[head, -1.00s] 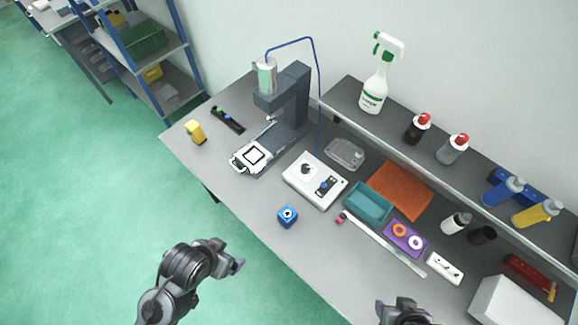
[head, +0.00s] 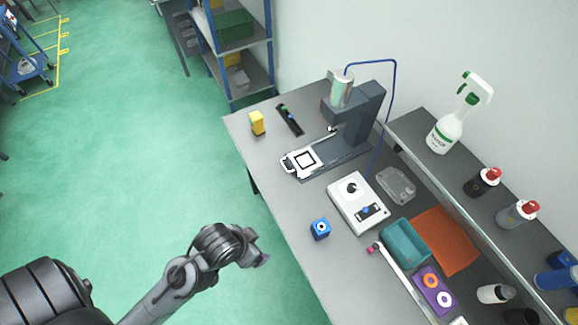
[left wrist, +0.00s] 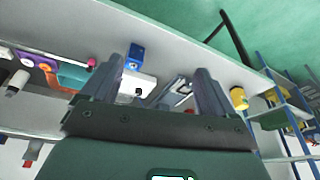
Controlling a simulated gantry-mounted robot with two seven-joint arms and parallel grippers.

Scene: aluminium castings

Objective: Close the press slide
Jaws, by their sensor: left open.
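The press (head: 362,117) stands at the back of the table, a dark grey frame with a silver cylinder (head: 341,90) above its base. Its slide (head: 303,161), a white plate with a black square outline, sits at the front end of the base, out from under the cylinder. The slide also shows small between my fingers in the left wrist view (left wrist: 178,93). My left gripper (head: 262,257) is open and empty, off the table's front edge and apart from the press. In the left wrist view its two fingers (left wrist: 160,92) are spread. My right gripper is out of view.
A blue cube (head: 320,228), a white control box (head: 358,203) and a teal tray (head: 405,243) lie right of the press. A yellow block (head: 257,123) and a black strip (head: 290,119) lie left. A shelf (head: 425,150) with bottles runs along the back.

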